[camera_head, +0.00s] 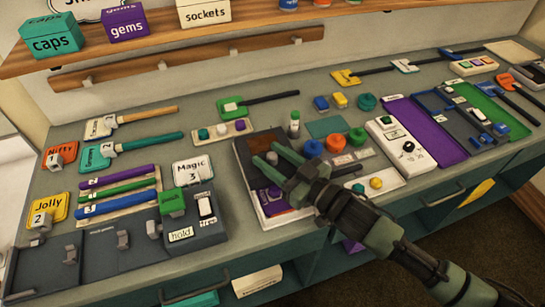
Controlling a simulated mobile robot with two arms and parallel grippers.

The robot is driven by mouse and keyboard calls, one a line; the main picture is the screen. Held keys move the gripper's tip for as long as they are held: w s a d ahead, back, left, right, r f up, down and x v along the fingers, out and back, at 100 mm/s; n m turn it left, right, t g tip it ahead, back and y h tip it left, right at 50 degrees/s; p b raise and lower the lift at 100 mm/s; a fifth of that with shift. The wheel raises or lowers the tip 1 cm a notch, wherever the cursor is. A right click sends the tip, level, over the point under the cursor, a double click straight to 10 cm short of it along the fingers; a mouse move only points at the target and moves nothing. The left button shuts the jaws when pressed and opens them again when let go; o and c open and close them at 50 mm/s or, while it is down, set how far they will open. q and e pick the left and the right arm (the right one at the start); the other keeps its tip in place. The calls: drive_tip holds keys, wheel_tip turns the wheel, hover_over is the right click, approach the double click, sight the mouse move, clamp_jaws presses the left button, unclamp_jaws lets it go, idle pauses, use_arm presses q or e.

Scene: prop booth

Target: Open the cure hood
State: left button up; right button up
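What I take for the cure hood is a white-edged box with a dark brown cover (262,143), in the middle of the counter. A purple piece and other coloured pieces show at its front, inside the white frame (284,219). My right gripper (266,154) reaches in from the lower right and lies over the box, hiding part of it. Its two green fingers are apart with nothing seen between them. I cannot tell whether they touch the cover, or how far the cover is raised. My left gripper is out of view.
A grey box with a green block (172,203) and a switch stands close on the left. Orange round pieces (313,148), a small bottle (294,124) and a white control box (395,139) stand close on the right. Handled tools crowd the counter's back.

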drive_tip(key=shift+s+d+f, duration=0.2)
drive_tip(key=shift+s+d, duration=0.15)
drive_tip(key=b+v, duration=0.1)
drive_tip(key=v, duration=0.6)
drive_tip(key=shift+r+b, duration=0.15)
drive_tip(key=shift+b, duration=0.2)
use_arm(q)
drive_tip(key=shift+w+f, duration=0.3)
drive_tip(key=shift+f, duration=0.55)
use_arm(e)
drive_tip(key=shift+a, duration=0.1)
